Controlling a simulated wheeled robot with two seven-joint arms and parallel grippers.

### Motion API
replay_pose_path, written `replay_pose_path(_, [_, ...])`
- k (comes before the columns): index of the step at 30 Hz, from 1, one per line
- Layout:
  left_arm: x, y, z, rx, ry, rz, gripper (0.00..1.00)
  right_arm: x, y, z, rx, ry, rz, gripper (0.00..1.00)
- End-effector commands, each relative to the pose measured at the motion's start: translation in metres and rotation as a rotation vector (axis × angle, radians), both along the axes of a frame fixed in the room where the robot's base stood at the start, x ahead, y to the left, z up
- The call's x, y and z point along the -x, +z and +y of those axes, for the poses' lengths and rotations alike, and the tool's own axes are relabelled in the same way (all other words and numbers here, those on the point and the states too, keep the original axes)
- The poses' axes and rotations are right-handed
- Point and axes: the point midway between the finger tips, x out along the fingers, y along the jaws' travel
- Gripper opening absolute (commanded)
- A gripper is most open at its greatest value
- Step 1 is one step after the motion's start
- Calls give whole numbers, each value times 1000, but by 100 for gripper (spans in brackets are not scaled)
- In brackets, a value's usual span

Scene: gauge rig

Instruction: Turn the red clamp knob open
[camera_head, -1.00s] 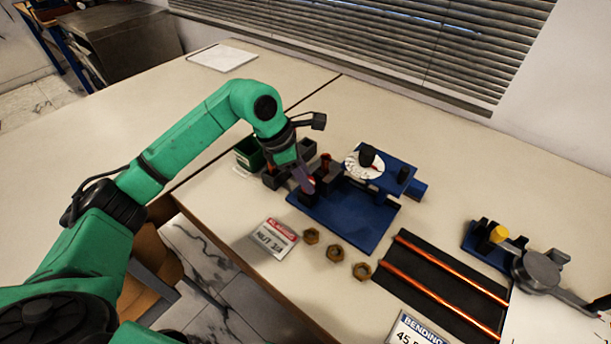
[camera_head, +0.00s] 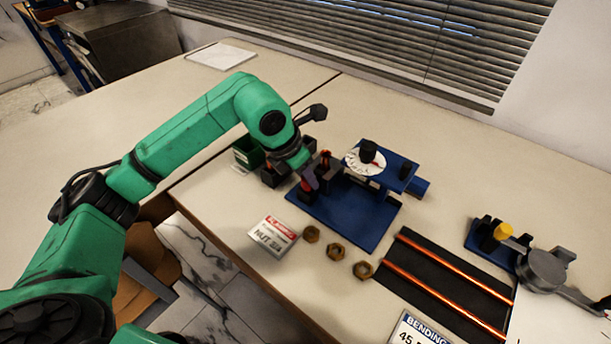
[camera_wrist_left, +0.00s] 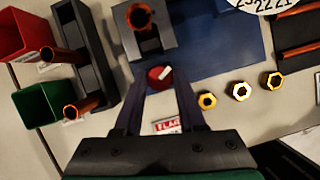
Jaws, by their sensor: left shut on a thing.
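The red clamp knob (camera_wrist_left: 158,78), with a pale mark on its top, sits between my left fingertips in the left wrist view. My left gripper (camera_wrist_left: 160,88) is shut on it. In the head view the left gripper (camera_head: 309,184) reaches down to the left end of the blue gauge rig (camera_head: 345,218) and mostly hides the knob. A dark clamp block (camera_wrist_left: 148,40) with an upright copper tube (camera_wrist_left: 141,18) stands just beyond the knob. My right gripper is not in view.
A white dial (camera_head: 364,163) sits on the rig. Red (camera_wrist_left: 22,36) and green (camera_wrist_left: 46,104) bins and a dark tube rack (camera_wrist_left: 85,60) stand left. Copper tubes (camera_head: 440,290) lie on a black mat at right.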

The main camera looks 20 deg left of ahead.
Motion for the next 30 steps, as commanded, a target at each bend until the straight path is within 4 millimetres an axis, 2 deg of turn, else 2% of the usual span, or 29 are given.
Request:
replay_pose_path(21, [0, 0, -5, 3, 673, -7, 0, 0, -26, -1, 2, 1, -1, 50])
replay_pose_path(30, [0, 1, -6, 4, 894, -5, 0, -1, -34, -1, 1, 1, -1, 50])
